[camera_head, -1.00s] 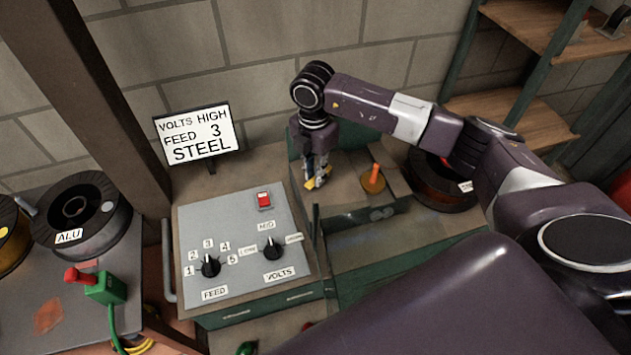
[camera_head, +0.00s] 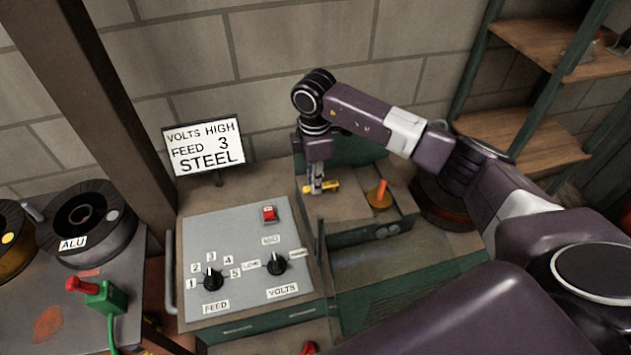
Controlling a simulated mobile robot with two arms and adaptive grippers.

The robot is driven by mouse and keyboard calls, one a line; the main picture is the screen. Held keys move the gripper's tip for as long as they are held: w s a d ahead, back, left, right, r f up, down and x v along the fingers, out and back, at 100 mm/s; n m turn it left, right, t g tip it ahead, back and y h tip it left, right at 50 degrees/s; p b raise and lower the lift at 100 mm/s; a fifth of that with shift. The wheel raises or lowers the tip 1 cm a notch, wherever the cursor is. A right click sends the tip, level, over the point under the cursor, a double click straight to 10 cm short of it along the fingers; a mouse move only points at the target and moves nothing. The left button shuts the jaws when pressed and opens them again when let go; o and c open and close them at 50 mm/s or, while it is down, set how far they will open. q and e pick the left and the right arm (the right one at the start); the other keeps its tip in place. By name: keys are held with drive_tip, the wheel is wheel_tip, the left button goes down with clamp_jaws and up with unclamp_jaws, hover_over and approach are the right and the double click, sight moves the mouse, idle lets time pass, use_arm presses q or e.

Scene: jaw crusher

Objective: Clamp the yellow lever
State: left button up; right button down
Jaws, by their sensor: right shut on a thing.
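The yellow lever (camera_head: 331,187) is small and sits on the brown top of the green machine box at the back centre in the head view. My left gripper is not in view.
An orange peg on a round base (camera_head: 379,194) stands just right of the lever. A grey control panel (camera_head: 245,225) with knobs and a red switch is in front. A sign (camera_head: 204,146) reads VOLTS HIGH, FEED 3, STEEL. Wire spools (camera_head: 87,220) stand left.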

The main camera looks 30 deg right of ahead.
idle(0.3)
drive_tip(key=c, duration=1.9)
unclamp_jaws()
wheel_tip(320, 180, up, 12)
drive_tip(key=shift+r, duration=0.1)
